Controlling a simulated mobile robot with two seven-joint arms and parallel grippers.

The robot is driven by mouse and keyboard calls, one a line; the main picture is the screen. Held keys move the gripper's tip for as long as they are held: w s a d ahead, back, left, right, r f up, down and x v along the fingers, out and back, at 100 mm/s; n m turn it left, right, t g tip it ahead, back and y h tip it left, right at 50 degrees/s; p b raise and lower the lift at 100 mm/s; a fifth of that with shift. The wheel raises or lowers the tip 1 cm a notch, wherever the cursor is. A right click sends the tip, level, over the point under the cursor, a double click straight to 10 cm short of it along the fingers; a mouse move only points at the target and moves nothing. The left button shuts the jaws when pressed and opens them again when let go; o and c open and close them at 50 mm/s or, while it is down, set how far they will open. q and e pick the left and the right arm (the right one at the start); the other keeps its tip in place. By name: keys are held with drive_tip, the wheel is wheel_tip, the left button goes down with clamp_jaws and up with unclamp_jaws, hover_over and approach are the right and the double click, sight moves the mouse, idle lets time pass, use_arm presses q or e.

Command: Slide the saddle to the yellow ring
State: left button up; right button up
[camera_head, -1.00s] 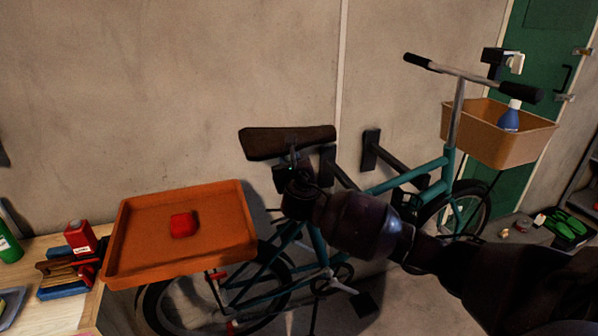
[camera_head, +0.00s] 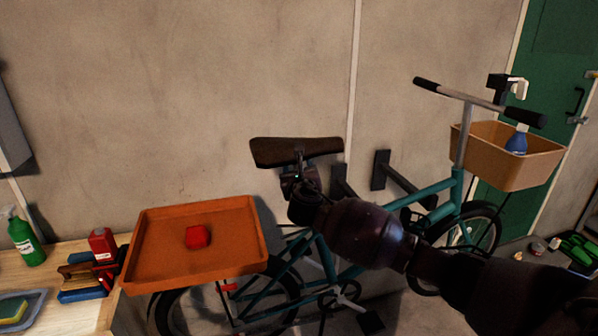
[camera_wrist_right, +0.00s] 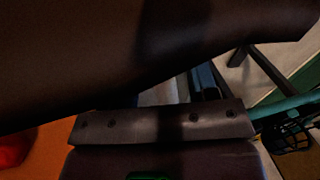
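The dark brown saddle (camera_head: 296,152) sits on top of the seat post of a teal bicycle (camera_head: 437,193) in the head view. My right gripper (camera_head: 298,182) is right under the saddle, at the seat post clamp; its arm comes in from the lower right. In the right wrist view the dark underside of the saddle (camera_wrist_right: 90,60) fills the top, close to the gripper. The fingertips are too dark and hidden to show whether they are open or shut. No yellow ring can be made out. My left gripper is in neither view.
An orange tray (camera_head: 155,258) with a red object (camera_head: 198,236) sits over the rear wheel. A tan basket (camera_head: 490,155) with a blue bottle (camera_head: 517,140) hangs at the handlebar (camera_head: 480,101). A wooden bench (camera_head: 75,316) with bottles and brushes stands at left. The wall is close behind.

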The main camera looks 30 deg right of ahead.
drive_tip(key=shift+f, duration=0.1)
drive_tip(key=v, duration=1)
drive_tip(key=shift+s+a, duration=0.2)
drive_tip(key=shift+s, duration=0.15)
